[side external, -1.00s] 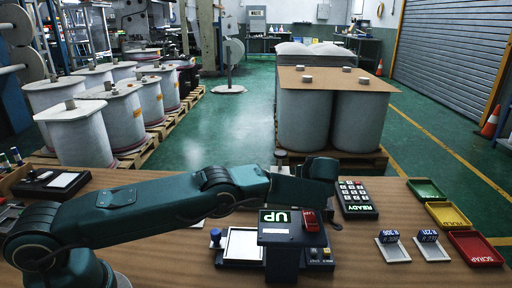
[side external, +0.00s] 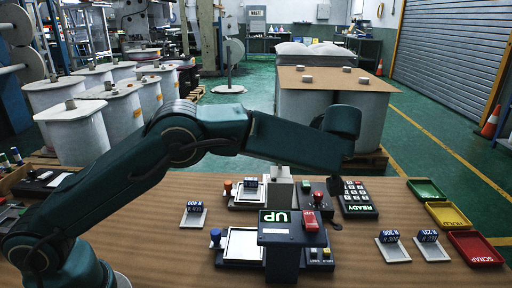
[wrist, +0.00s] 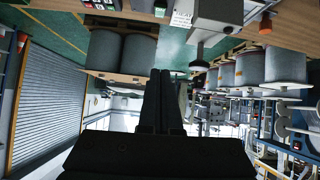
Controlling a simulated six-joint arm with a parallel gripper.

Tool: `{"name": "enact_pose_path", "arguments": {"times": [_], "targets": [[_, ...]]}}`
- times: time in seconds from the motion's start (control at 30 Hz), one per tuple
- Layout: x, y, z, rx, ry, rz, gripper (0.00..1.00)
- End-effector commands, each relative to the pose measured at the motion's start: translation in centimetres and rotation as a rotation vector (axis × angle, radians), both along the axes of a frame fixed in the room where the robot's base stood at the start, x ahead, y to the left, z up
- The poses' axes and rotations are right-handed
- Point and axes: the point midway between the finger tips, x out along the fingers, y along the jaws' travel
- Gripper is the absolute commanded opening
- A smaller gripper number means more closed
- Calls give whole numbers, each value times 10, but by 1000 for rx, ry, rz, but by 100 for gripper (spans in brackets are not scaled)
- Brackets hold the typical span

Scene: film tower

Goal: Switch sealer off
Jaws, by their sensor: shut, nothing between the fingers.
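A pale upright machine (side external: 280,189), which looks like the sealer, stands mid-table behind the UP panel, partly hidden by my arm and that panel. In the wrist view a pale box (wrist: 215,14) with a label and a dark round head appears to be the same machine. Beside it in the side view is a dark control box (side external: 313,187) with a green button (side external: 306,185) and a red button (side external: 318,197).
The UP panel (side external: 277,232) stands in front, with a red block on top. The READY keypad (side external: 357,198) is close on the right. Number stands (side external: 393,247) and coloured trays (side external: 475,247) lie farther right.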

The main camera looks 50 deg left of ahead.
Motion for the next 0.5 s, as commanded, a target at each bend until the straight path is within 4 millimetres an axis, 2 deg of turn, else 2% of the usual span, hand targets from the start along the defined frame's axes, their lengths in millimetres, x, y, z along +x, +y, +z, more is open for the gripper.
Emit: {"name": "enact_pose_path", "arguments": {"times": [0.5], "targets": [[1, 47, 89, 0, -171, 26, 0]]}}
